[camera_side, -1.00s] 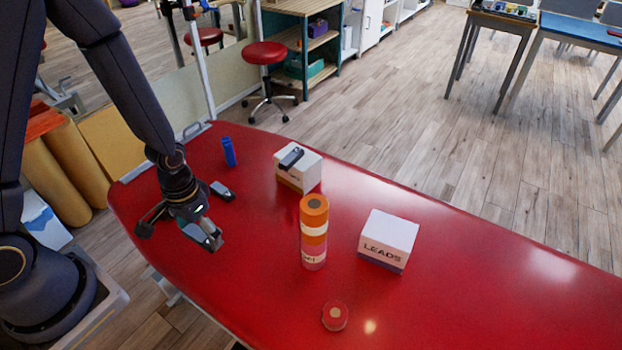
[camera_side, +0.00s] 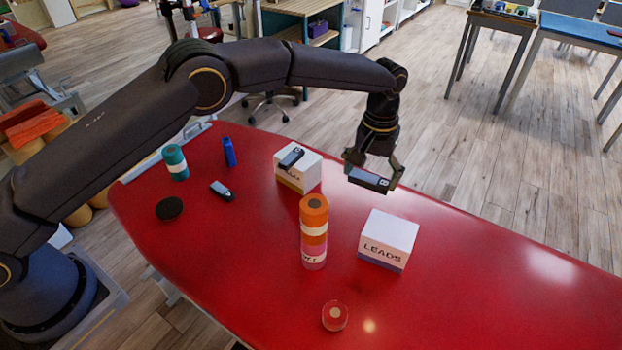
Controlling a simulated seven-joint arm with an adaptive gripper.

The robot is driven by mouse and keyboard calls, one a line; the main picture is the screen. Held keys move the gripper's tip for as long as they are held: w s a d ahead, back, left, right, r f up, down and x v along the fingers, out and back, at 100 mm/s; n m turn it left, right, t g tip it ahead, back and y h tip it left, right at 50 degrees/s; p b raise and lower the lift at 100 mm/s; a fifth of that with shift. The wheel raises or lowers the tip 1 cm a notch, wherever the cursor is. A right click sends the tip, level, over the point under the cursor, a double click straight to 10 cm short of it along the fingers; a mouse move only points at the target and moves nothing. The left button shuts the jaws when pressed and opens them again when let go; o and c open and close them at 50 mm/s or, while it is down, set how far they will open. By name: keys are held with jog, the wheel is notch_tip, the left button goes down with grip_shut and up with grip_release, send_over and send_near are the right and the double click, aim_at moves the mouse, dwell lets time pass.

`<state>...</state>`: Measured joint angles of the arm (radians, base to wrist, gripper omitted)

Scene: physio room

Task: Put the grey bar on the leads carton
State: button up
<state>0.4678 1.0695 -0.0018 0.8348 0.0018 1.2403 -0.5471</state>
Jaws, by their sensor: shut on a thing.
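The leads carton (camera_side: 391,231), a white box marked LEADS with a purple lower band, stands upright on the red table. Its top is bare. My gripper (camera_side: 372,182) is shut on the grey bar (camera_side: 368,180), which lies level between its fingers with a dark end at the right. Gripper and bar hang in the air, above and a little left of the leads carton in the picture, apart from it.
A second white carton (camera_side: 299,174) carries a dark bar. A grey-black device (camera_side: 222,191), blue bottle (camera_side: 229,152), teal roll (camera_side: 175,162), black disc (camera_side: 169,208) and red disc (camera_side: 335,316) are on the table (camera_side: 480,270).

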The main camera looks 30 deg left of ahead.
jog(key=s+d+f, duration=0.2)
jog(key=d, duration=0.2)
send_over(374, 233)
jog(key=shift+m, duration=0.4)
notch_tip(374, 233, down, 6)
jog(key=shift+r, duration=0.1)
jog(key=shift+f, duration=2.15)
jog(key=o, duration=0.8)
jog(key=shift+f, duration=0.1)
